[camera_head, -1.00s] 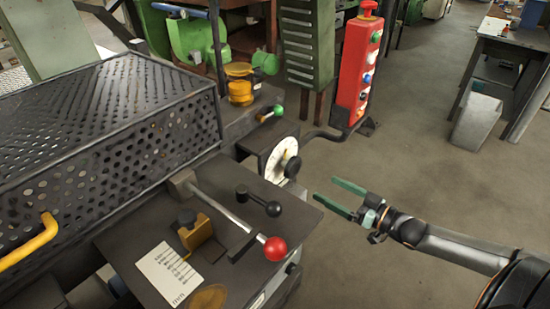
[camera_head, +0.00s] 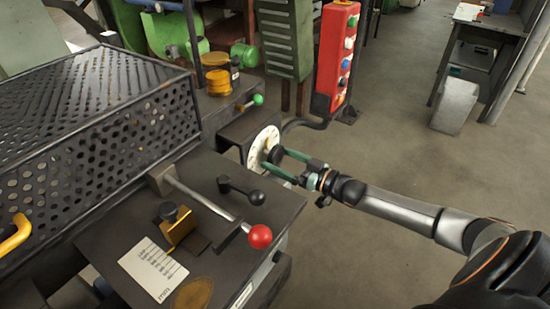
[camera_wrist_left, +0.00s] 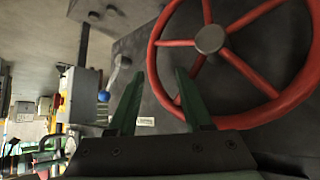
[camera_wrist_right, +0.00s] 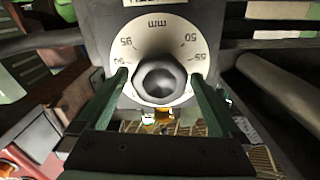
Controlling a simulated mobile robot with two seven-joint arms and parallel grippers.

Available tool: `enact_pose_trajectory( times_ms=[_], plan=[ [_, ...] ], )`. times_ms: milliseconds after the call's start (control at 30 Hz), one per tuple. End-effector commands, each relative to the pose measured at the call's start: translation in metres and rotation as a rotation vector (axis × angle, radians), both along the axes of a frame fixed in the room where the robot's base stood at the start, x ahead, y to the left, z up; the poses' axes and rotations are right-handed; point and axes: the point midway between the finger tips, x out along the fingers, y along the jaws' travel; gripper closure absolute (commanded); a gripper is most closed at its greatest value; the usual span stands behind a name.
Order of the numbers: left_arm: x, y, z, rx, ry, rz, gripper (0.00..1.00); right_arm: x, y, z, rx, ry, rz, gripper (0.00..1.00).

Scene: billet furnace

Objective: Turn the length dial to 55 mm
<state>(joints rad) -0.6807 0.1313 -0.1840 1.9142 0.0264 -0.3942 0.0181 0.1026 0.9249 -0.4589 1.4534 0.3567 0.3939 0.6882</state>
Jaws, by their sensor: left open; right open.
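The length dial (camera_head: 257,142) is a white round face on a dark box at the right edge of the machine, with a dark knob (camera_head: 275,154) at its centre. In the right wrist view the dial face (camera_wrist_right: 158,37) appears upside down, with "mm", 50 and 95 legible, and the knob (camera_wrist_right: 160,80) in front. My right gripper (camera_head: 272,159) is open, its green fingers on either side of the knob; I cannot tell whether they touch it. My left gripper (camera_wrist_left: 160,74) is open and empty, seen only in the left wrist view. The dial's pointer is hard to make out.
A red-ball lever (camera_head: 260,236), a black-ball lever (camera_head: 256,197) and a printed card (camera_head: 153,268) are on the panel before the dial. A red button post (camera_head: 334,60) stands behind it. A red handwheel (camera_wrist_left: 230,62) is beyond my left gripper.

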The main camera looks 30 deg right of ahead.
Motion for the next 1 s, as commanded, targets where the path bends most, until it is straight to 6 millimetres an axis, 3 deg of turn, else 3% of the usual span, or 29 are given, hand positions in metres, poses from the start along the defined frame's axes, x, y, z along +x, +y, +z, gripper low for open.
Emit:
enact_pose_trajectory(
  times_ms=[200, 567, 1000],
  plan=[
    [0.0, 0.0, -0.001, 0.0, 0.0, 0.0, 0.5, 0.015, 0.006, 0.0, 0.0, 0.0, 0.0, 0.0],
    [0.0, 0.0, -0.001, 0.0, -0.001, 0.0, 0.5, 0.017, 0.007, 0.0, 0.0, 0.001, 0.0, 0.0],
    [0.001, 0.0, 0.0, 0.0, -0.002, 0.0, 0.5, 0.017, 0.007, 0.0, 0.0, 0.001, 0.0, 0.49]
  ],
)
